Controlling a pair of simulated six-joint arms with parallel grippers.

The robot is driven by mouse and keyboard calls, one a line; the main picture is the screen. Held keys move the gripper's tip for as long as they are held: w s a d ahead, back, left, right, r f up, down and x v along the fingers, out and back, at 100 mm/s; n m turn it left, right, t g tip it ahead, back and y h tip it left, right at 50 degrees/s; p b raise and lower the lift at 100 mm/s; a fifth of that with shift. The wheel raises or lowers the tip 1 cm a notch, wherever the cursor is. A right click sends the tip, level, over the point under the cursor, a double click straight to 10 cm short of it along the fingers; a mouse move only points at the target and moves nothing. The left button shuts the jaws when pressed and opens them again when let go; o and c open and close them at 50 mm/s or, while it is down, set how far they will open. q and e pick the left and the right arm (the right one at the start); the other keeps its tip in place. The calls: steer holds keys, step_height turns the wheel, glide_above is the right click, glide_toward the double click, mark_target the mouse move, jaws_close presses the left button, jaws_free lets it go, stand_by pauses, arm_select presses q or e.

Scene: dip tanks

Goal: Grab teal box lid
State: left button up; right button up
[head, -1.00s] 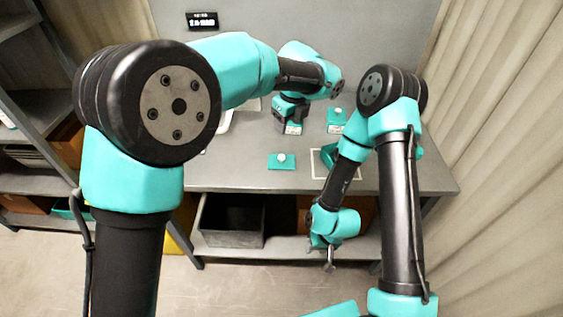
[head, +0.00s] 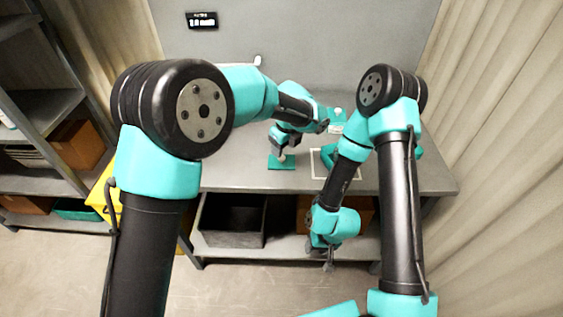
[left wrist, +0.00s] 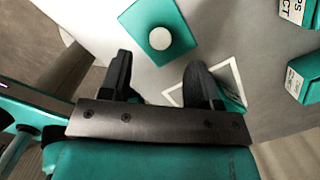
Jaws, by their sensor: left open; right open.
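The teal lid (head: 275,165) is a flat square with a white round knob, lying on the grey table. In the left wrist view the lid (left wrist: 172,22) lies just beyond my fingertips. My left gripper (head: 284,149) is open and empty, above and close to the lid's knob, which it partly hides in the head view. Its two fingers (left wrist: 160,72) are spread apart in the left wrist view. My right gripper (head: 325,258) is open, hanging low in front of the table edge, away from the lid.
A white outlined square (head: 318,176) is right of the lid, with a teal object partly hidden by my right arm. A labelled teal box (head: 337,128) stands behind. Two labelled teal boxes (left wrist: 293,9) (left wrist: 296,84) show in the left wrist view. A grey bin (head: 232,240) is on the shelf below.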

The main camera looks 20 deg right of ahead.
arm_select(q)
steer(key=shift+w+a+f, duration=0.1)
steer(key=shift+w+f, duration=0.05)
steer(key=shift+f, duration=0.7)
steer(key=shift+w+a+f, duration=0.1)
steer(key=shift+w+f, duration=0.1)
steer(key=shift+f, duration=0.65)
steer(key=shift+w+a+f, duration=0.1)
steer(key=shift+w+f, duration=0.05)
steer(key=shift+f, duration=0.7)
steer(key=c, duration=1)
steer(key=shift+r, duration=0.15)
steer(key=shift+r, duration=1.55)
steer(key=shift+s+r, duration=0.1)
steer(key=shift+s, duration=0.2)
steer(key=s+a, duration=0.1)
steer(key=s, duration=0.4)
steer(key=s+a+r, duration=0.1)
steer(key=s+a, duration=0.1)
steer(key=s, duration=0.3)
steer(key=s+a, duration=0.1)
steer(key=s, duration=0.4)
steer(key=shift+a+r, duration=0.2)
